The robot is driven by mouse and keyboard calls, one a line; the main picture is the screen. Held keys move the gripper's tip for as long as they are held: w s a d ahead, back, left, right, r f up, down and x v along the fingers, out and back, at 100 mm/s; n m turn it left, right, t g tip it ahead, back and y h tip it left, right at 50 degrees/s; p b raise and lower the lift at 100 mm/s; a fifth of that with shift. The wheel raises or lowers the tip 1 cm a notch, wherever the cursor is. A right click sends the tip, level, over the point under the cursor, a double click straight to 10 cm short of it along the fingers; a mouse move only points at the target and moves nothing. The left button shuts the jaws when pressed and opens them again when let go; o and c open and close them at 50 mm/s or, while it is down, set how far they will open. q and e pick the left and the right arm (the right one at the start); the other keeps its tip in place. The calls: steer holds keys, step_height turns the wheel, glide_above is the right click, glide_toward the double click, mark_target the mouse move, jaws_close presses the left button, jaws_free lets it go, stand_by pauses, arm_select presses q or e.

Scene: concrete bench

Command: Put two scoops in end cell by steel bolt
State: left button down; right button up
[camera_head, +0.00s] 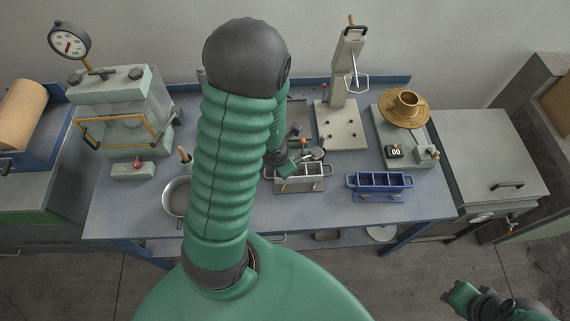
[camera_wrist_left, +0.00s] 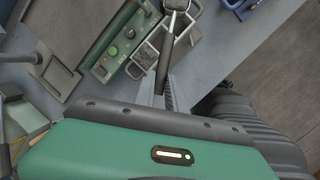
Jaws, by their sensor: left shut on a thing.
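A grey cell mould (camera_head: 303,184) stands at the bench's middle front, partly hidden by my left arm. It also shows in the wrist view (camera_wrist_left: 137,70). A blue mould (camera_head: 381,192) with several cells stands to its right. My left gripper (camera_wrist_left: 160,98) is shut on the dark handle of a scoop (camera_wrist_left: 164,58). The scoop's bowl (camera_wrist_left: 177,4) is at the top edge of the wrist view, over the grey mould's area; its contents are unclear. Which bolt is steel is too small to tell. My right gripper (camera_head: 460,295) is low at the right, away from the bench; its jaws are unclear.
A round metal pan (camera_head: 177,196) sits left of my arm. A press with a gauge (camera_head: 69,41) is at the back left. A steel stand (camera_head: 343,128) and a scale with a brass dish (camera_head: 404,105) are behind the moulds. The front right bench top is clear.

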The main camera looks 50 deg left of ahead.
arm_select(q)
steer(key=w+r+g+p, duration=0.1)
steer(key=w+g+p, duration=0.1)
steer(key=p, duration=0.4)
steer(key=w+r+g+p, duration=0.2)
steer(key=p, duration=0.4)
steer(key=shift+d+r+g, duration=0.2)
steer(key=shift+d+g, duration=0.2)
steer(key=w+g, duration=0.2)
steer(key=w+y, duration=0.1)
steer(key=shift+d+r+m+g, duration=0.1)
steer(key=shift+d+m+g, duration=0.2)
steer(key=shift+d+g, duration=0.1)
steer(key=w+g+b, duration=0.1)
steer(key=b, duration=0.1)
steer(key=w+r+g+b, duration=0.1)
steer(key=b, duration=0.1)
steer(key=shift+w+d+r+g, duration=0.1)
steer(key=shift+w+r+g, duration=0.2)
steer(key=shift+g, duration=0.1)
steer(key=shift+y, duration=0.3)
